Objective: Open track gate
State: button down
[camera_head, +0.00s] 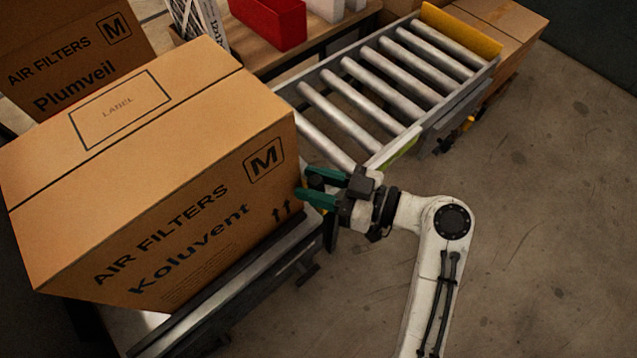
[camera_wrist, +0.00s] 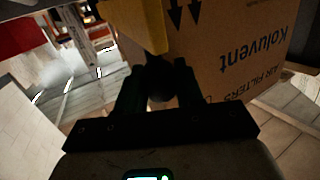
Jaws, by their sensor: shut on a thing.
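My gripper (camera_head: 305,184), with green fingers, is at the near end of the roller track, beside the right corner of the large Koluvent box (camera_head: 190,210). In the wrist view its two fingers (camera_wrist: 158,88) are closed around a dark round knob (camera_wrist: 158,75). The knob sits just below a yellow plate (camera_wrist: 138,22), which looks like the track gate. The plate stands close to the box's printed side. In the head view the gate is mostly hidden behind the box and my gripper.
The roller track (camera_head: 375,85) runs away to the upper right, its rollers bare, with a yellow end plate (camera_head: 460,32). The box rests on a dark-railed stand (camera_head: 235,290). A red bin (camera_head: 270,22) stands on a wooden table behind. The floor at right is clear.

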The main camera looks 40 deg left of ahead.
jog(key=shift+a+r+p, duration=0.15)
jog(key=shift+r+p, duration=0.15)
jog(key=shift+r, duration=0.35)
jog(key=c, duration=0.8)
grip_release()
jog(key=shift+c, duration=0.2)
jog(key=v, duration=1.1)
jog(key=shift+p, duration=0.35)
jog(key=shift+a+r, duration=0.1)
